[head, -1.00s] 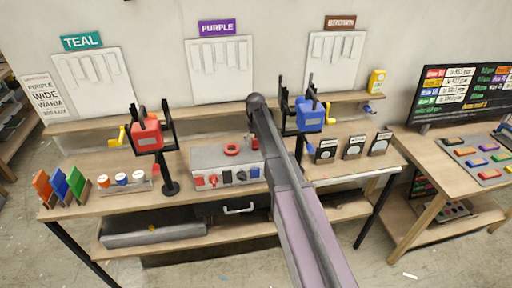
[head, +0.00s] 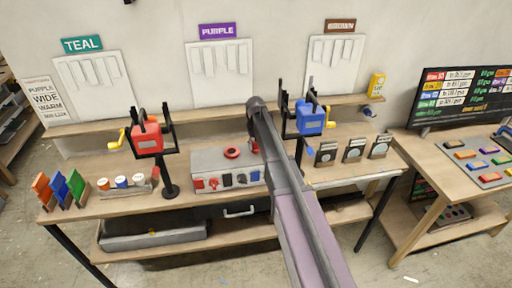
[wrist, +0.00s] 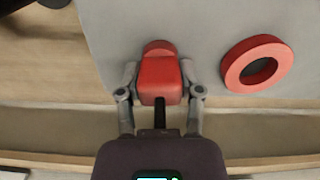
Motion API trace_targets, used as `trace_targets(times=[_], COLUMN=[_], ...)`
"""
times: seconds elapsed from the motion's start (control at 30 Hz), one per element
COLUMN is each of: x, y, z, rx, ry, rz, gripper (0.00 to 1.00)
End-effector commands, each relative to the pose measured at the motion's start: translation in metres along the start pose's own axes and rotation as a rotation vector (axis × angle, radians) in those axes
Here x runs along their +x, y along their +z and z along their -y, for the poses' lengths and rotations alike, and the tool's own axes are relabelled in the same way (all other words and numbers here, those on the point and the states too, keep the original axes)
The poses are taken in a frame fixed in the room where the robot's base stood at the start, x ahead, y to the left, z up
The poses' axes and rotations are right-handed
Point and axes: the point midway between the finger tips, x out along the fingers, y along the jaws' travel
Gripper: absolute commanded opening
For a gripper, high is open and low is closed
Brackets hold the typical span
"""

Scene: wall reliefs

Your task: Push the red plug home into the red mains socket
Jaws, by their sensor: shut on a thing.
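My gripper (wrist: 160,92) is shut on the red plug (wrist: 160,78), its two grey fingers on either side of it. A rounded red piece (wrist: 159,47) shows just beyond the plug's far end; I cannot tell if it is part of it. The plug is over or at the edge of a grey box top. A thick red ring (wrist: 257,63) with a dark opening lies to its right; it also shows on the grey box (head: 206,160) in the head view. Red fittings (head: 199,185) sit on the box's front. I cannot tell which is the mains socket.
A red crank unit (head: 147,137) stands left of the box and a blue one (head: 310,118) to its right. Cups on a rack (head: 122,184) and coloured blocks (head: 58,190) are at the left of the bench. Small cards (head: 353,149) stand at the right.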

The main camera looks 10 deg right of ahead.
Motion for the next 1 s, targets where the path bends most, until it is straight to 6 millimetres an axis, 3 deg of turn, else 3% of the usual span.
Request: trace_targets(times=[0.47,0.93,0.97,1.0], x=[-0.005,-0.04,-0.042,-0.038], y=[0.0,0.0,0.002,0.017], z=[0.0,-0.001,0.0,0.005], rx=[0.0,0.001,0.0,0.0], ry=[0.0,0.0,0.0,0.0], rz=[0.0,0.0,0.0,0.0], gripper=[0.01,0.01,0.01,0.01])
